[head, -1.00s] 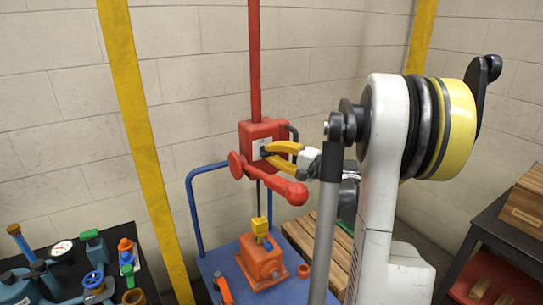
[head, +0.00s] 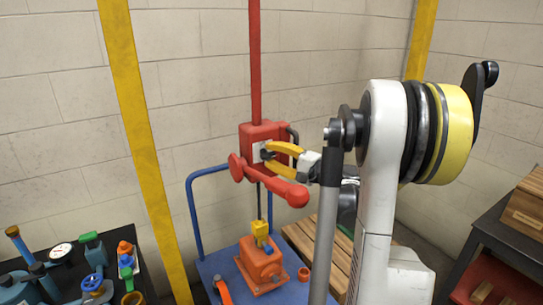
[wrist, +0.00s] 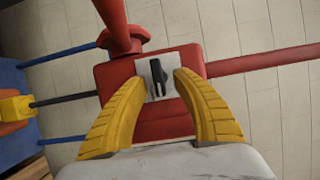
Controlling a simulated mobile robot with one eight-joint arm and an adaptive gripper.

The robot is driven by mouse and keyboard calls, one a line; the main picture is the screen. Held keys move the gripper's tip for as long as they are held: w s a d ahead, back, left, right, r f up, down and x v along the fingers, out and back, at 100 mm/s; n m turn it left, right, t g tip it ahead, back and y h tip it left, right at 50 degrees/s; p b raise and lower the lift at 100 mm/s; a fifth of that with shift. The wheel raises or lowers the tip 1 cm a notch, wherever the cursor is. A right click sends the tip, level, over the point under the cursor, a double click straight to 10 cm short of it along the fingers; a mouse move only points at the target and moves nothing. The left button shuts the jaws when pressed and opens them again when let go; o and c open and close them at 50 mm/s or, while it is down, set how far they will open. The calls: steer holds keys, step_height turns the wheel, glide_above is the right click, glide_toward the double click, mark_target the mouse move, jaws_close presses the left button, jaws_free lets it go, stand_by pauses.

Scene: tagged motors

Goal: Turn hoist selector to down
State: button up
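The hoist is a red box (head: 259,136) hanging on a red vertical pole, with a white plate (wrist: 171,60) on its face. The hoist selector (wrist: 157,75) is a small black knob on that plate, seen in the wrist view between my fingers. Its long side runs up and down in that picture. My gripper (wrist: 158,84) has two yellow fingers, open on either side of the selector with gaps to the knob. In the head view my gripper (head: 265,155) reaches the box face from the right; the knob's setting is too small to read there.
A red lever (head: 275,185) with a round end sticks out below the hoist box, close under my gripper. An orange motor (head: 262,262) with a yellow top stands on a blue cart below. A black table (head: 70,250) with valves and gauges is at left; a dark shelf (head: 490,235) is at right.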

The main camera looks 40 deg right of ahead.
steer(key=shift+s, duration=0.15)
steer(key=s+d, duration=0.2)
steer(key=s, duration=0.9)
steer(key=shift+s, duration=0.3)
steer(key=shift+f, duration=0.1)
